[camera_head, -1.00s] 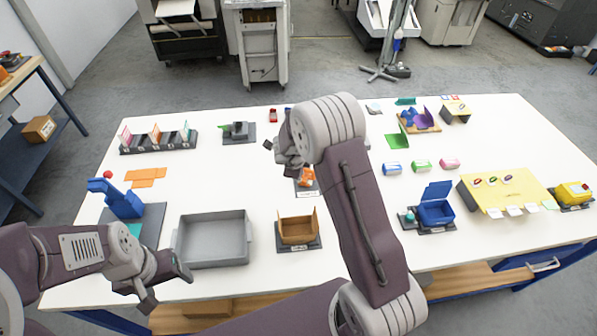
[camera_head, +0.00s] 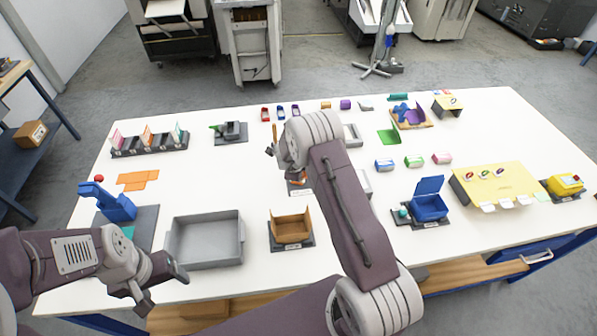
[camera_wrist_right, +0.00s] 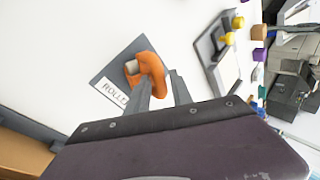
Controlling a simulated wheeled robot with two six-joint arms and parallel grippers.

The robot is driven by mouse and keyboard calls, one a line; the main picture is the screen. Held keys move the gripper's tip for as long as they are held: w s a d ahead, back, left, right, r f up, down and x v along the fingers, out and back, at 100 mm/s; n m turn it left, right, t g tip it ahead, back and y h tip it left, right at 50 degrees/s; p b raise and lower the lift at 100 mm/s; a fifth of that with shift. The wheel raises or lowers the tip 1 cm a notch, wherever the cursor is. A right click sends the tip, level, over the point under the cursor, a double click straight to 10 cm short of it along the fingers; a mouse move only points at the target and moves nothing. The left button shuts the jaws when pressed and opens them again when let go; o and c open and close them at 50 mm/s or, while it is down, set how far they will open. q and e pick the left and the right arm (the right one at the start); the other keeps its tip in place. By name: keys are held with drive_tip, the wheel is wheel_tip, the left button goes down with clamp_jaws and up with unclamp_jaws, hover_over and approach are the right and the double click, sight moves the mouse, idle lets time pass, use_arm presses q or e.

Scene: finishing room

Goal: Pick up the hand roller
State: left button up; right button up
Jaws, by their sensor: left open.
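The hand roller (camera_wrist_right: 150,74) is orange with a pale end and rests on a dark grey mat (camera_wrist_right: 118,72) with a partly hidden label. In the head view my right arm mostly hides it, and only a little of the mat shows below the wrist. My right gripper (camera_wrist_right: 163,84) is close over the roller. Its two fingers are apart, with part of the orange body showing between their tips; I cannot tell whether they touch it. My left gripper (camera_head: 163,285) is open and empty at the table's front left, away from the roller.
A grey tray (camera_head: 241,243) and a brown open box (camera_head: 291,229) stand at the front. A blue lidded box (camera_head: 430,206) is to the right. A blue device with a red knob (camera_head: 117,205) is at the left. The white table (camera_head: 230,180) is clear left of the roller.

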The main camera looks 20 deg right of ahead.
drive_tip(key=shift+s+r, duration=0.1)
clamp_jaws()
drive_tip(key=shift+r, duration=0.3)
wheel_tip(320, 180, up, 17)
drive_tip(key=p, duration=0.6)
drive_tip(key=shift+r+p, duration=0.2)
drive_tip(key=shift+p, duration=0.1)
